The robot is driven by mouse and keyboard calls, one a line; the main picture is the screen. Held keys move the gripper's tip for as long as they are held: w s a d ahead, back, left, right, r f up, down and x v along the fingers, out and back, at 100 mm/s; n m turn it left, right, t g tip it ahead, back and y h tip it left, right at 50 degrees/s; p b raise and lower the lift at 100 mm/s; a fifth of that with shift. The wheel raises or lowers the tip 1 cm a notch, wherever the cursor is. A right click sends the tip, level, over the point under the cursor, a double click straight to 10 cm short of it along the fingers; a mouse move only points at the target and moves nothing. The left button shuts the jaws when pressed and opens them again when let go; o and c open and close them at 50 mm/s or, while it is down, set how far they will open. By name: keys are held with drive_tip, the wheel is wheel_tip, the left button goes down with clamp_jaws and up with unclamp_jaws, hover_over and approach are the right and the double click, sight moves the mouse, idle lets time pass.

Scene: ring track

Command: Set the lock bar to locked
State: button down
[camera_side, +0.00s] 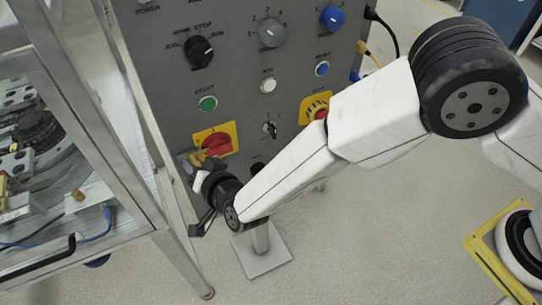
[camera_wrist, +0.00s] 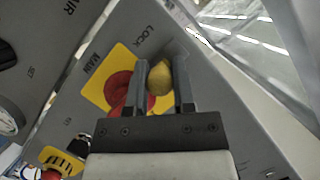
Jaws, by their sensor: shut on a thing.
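My gripper (camera_wrist: 160,62) is shut on a brass-coloured round knob (camera_wrist: 160,80), held between its two dark fingers in the wrist view. The knob lies beside the LOCK lettering on the grey panel, and I take it to be the lock bar's grip. The rest of the bar is hidden by the fingers, so its position cannot be told. In the side view my gripper (camera_side: 198,185) is at the panel's lower left edge, mostly behind my own wrist.
A red rotary switch (camera_side: 216,144) on a yellow plate (camera_side: 230,130) sits close beside the gripper. The grey panel (camera_side: 235,85) carries several knobs and buttons. A metal-framed glazed enclosure (camera_side: 110,130) stands close on the left. Open floor (camera_side: 370,230) lies at lower right.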

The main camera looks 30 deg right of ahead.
drive_tip(key=shift+d+f, duration=0.1)
drive_tip(key=shift+d, duration=0.05)
drive_tip(key=shift+c, duration=2.2)
unclamp_jaws()
drive_tip(key=shift+s, duration=0.15)
drive_tip(key=v, duration=0.7)
drive_tip(key=shift+s+r, duration=0.25)
drive_tip(key=shift+d, duration=0.1)
